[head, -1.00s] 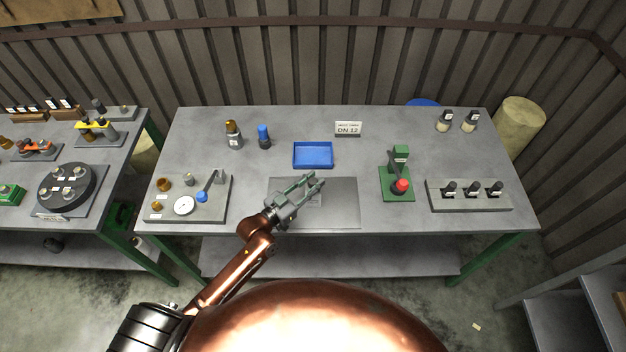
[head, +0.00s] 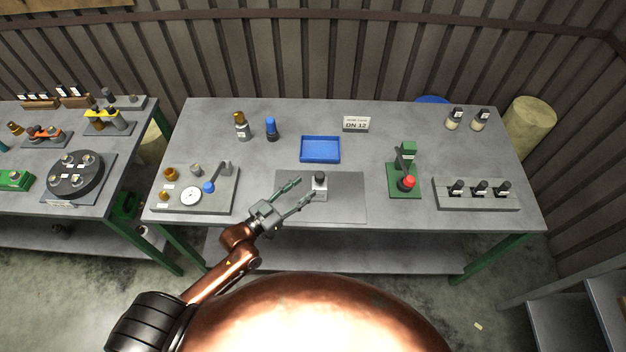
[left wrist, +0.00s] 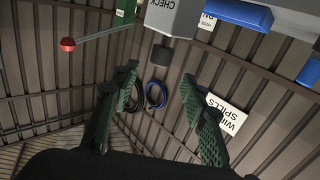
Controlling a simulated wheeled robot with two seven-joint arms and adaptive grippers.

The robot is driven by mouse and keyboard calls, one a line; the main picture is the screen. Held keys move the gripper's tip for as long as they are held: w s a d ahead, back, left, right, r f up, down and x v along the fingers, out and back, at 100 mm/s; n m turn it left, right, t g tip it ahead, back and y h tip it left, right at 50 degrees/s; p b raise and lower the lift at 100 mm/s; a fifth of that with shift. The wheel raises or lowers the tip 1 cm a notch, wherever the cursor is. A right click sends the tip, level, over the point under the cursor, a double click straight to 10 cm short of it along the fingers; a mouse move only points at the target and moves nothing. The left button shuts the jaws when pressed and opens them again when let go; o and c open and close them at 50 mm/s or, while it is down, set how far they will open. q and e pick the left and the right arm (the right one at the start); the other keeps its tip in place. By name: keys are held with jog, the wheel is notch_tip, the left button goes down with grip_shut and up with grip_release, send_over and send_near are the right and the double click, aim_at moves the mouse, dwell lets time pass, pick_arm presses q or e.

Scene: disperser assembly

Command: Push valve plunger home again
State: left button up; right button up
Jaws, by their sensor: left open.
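A small grey block (head: 320,195) with a dark plunger (head: 319,177) on top stands upright on the grey mat (head: 348,200) at the front middle of the table. In the left wrist view, which looks upside down, the grey block (left wrist: 190,15) bears the word CHECK and its dark plunger (left wrist: 162,54) points down in the picture. My left gripper (head: 306,189) is open, its fingers spread, just left of the block. In the left wrist view its green fingers (left wrist: 165,105) are empty. I cannot tell how far the plunger sticks out. My right gripper is not in view.
A blue tray (head: 320,160) lies behind the mat. A green press (head: 404,180) with a red knob stands to the right, beside a grey rack (head: 476,206). A fixture plate (head: 222,200) with a dial and blue-knobbed lever is at left. Bottles stand along the back.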

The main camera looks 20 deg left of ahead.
pick_arm(q)
jog(key=v, duration=0.3)
jog(key=shift+s+a, duration=0.15)
jog(key=shift+s, duration=0.25)
jog(key=shift+f, duration=0.1)
